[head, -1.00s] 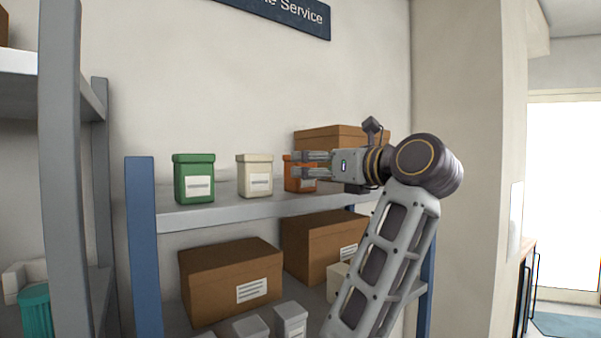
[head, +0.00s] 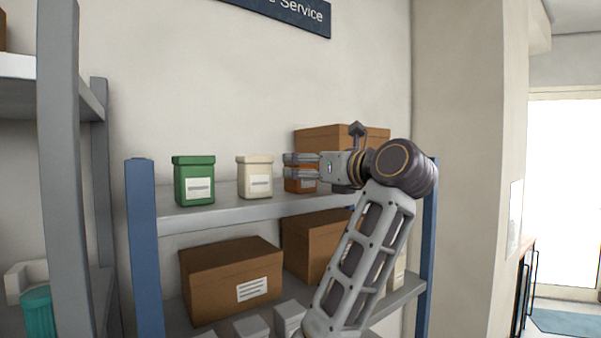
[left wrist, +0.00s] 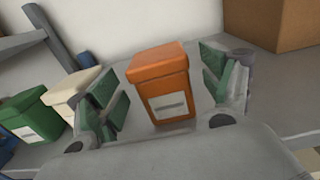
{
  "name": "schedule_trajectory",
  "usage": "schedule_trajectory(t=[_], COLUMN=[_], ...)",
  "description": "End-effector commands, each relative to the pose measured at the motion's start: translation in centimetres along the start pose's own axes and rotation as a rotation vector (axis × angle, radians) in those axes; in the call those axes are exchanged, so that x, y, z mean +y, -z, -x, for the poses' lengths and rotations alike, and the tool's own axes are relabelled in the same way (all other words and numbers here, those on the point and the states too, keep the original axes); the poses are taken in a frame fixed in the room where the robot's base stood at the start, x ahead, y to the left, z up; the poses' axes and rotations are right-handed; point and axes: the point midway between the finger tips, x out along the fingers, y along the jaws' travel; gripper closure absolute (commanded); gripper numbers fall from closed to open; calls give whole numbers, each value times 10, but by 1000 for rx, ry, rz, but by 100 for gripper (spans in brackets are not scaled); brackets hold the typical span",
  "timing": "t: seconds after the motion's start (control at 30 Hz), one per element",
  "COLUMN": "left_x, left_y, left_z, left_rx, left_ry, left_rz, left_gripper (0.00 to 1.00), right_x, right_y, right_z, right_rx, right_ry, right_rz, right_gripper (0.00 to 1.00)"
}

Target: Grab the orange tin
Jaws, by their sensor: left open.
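The orange tin (head: 301,184) stands upright on the upper shelf, partly hidden behind my left gripper (head: 303,166) in the head view. In the left wrist view the orange tin (left wrist: 162,84) shows its lid and white label, and it sits between the two green-padded fingers of my left gripper (left wrist: 160,88). The fingers are open, with a visible gap on each side of the tin. My right gripper is in neither view.
A cream tin (head: 255,178) and a green tin (head: 194,181) stand left of the orange tin on the shelf (head: 230,212). A cardboard box (head: 340,135) is behind my gripper. More boxes (head: 230,280) fill the lower shelf. A blue post (head: 142,240) edges the rack.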

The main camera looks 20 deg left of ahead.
Motion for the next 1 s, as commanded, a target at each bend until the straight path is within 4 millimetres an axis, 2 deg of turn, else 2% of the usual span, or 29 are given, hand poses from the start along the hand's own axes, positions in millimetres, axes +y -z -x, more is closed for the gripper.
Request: schedule_trajectory(t=[0.43,1.0], left_x=[-1,-1], left_y=[0,0], left_z=[-30,-32], left_rx=[-1,0], left_ry=[-1,0], left_rz=[-1,0], left_gripper=[20,20], right_x=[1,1], right_y=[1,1], right_z=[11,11], right_rx=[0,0], right_ry=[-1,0], right_rz=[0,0], right_gripper=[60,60])
